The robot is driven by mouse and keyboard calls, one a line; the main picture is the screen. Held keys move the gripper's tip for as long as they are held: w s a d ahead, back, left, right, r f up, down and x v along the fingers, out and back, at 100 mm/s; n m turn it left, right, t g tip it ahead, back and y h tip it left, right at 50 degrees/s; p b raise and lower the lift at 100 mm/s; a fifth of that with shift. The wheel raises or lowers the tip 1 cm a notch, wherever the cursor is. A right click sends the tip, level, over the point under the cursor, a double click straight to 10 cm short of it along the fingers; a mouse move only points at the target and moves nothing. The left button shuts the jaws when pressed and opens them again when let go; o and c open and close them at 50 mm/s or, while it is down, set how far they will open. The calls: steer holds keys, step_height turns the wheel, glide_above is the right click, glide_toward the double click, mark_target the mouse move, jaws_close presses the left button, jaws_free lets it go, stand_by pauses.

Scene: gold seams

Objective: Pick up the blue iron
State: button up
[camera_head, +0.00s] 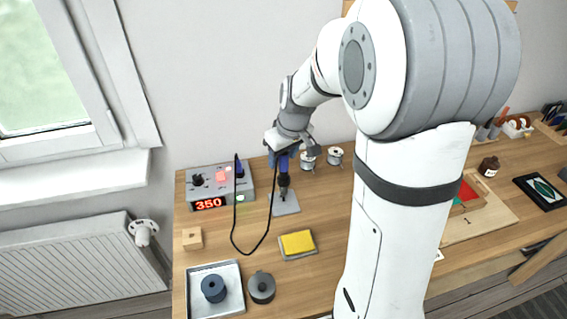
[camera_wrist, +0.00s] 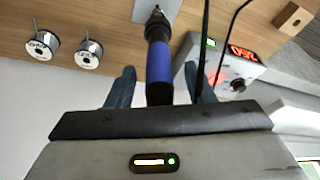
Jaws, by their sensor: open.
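The blue iron (camera_head: 284,163) stands upright, tip down, above a grey plate (camera_head: 289,207) on the bench. In the wrist view the iron's blue grip (camera_wrist: 160,62) lies between the two fingers, with its black end towards the palm. My gripper (camera_head: 287,150) is over the upper part of the iron. Its blue-grey fingers (camera_wrist: 159,76) are open, one on each side of the iron, with a visible gap on both sides. The iron's top end is hidden by the gripper in the head view.
A grey station (camera_head: 207,180) showing red digits stands left of the iron. A black cable (camera_head: 264,236) loops down over the bench between them. Two spools (camera_head: 335,156) are close on the right. A yellow sponge (camera_head: 297,242) and a wooden block (camera_head: 192,238) lie nearer.

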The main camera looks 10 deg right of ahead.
steer(key=shift+w+f, duration=0.2)
steer(key=shift+f, duration=0.5)
steer(key=shift+c, duration=0.5)
jaws_close()
steer(key=shift+r, duration=0.15)
